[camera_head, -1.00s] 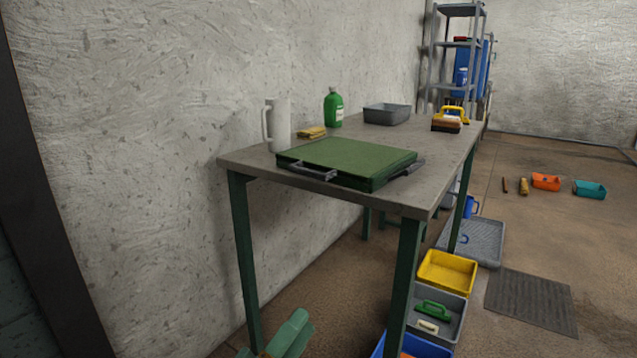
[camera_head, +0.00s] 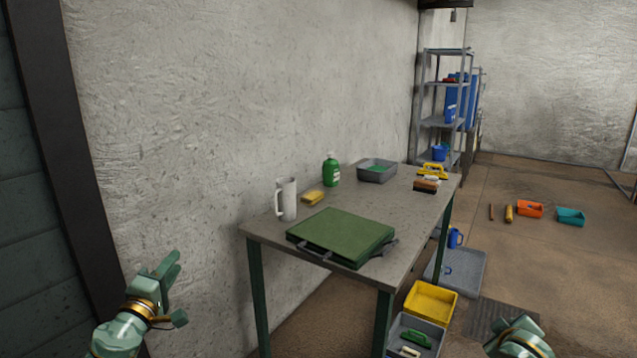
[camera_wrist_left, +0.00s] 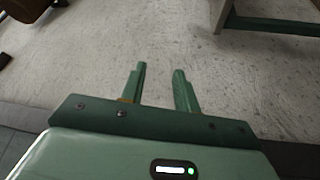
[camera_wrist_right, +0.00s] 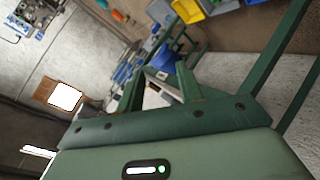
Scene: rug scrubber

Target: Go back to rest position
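My left gripper (camera_head: 172,287) is raised at the lower left in the head view, apart from the table and empty. In the left wrist view its two fingers (camera_wrist_left: 160,75) stand apart with bare wall or floor between them. My right arm shows only partly at the bottom right edge of the head view, and its fingertips cannot be made out there. In the right wrist view the right gripper's fingers (camera_wrist_right: 160,80) are apart with nothing held between them. The work table (camera_head: 365,277) stands ahead, clear of both grippers.
On the table are a green case (camera_head: 342,235), white jug (camera_head: 287,200), yellow sponge (camera_head: 313,197), green bottle (camera_head: 331,172), grey tray (camera_head: 377,174) and brushes (camera_head: 426,186). A yellow bin (camera_head: 431,302) and grey bin (camera_head: 400,335) stand on the floor beside it. A shelf (camera_head: 445,85) is behind.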

